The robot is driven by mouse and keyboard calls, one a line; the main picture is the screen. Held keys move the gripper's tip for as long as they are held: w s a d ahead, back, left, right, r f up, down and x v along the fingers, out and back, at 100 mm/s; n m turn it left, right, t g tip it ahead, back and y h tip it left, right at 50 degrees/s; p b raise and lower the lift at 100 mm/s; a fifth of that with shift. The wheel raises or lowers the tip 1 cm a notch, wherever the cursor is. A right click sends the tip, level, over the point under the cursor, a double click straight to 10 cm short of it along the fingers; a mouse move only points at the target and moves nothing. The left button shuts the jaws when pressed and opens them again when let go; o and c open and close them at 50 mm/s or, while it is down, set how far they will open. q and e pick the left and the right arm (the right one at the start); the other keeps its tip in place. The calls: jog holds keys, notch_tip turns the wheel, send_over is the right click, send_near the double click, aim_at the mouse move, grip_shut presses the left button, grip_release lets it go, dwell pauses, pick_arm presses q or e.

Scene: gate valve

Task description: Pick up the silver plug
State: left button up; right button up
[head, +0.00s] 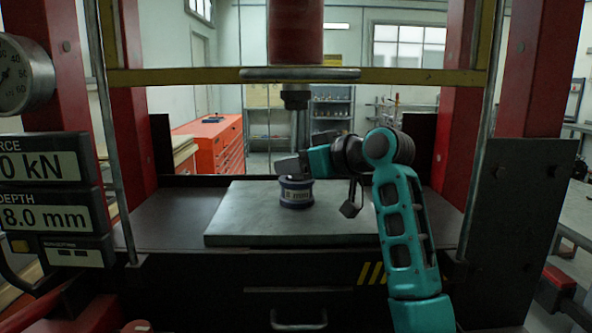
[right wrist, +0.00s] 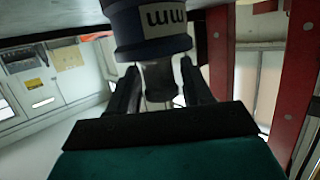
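A blue-and-white ring-shaped base (head: 297,194) marked "mm" stands upright on the grey press plate (head: 235,215). In the right wrist view, which is upside down, the base (right wrist: 150,28) shows at the top. A grey silver plug (right wrist: 160,82) stands out of its upper face. My right gripper (head: 290,167) is just above the base in the head view and mostly hides the plug there. In the right wrist view its two fingers (right wrist: 158,66) are open on either side of the plug, with narrow gaps showing. My left gripper is not in view.
The press ram (head: 296,97) hangs above the plate, close over the gripper. A yellow crossbar (head: 200,76) and red columns (head: 128,110) frame the space. Gauge displays (head: 48,190) stand at the left. The plate is clear left of the base.

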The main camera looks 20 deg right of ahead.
grip_shut()
jog(key=shift+r, duration=0.15)
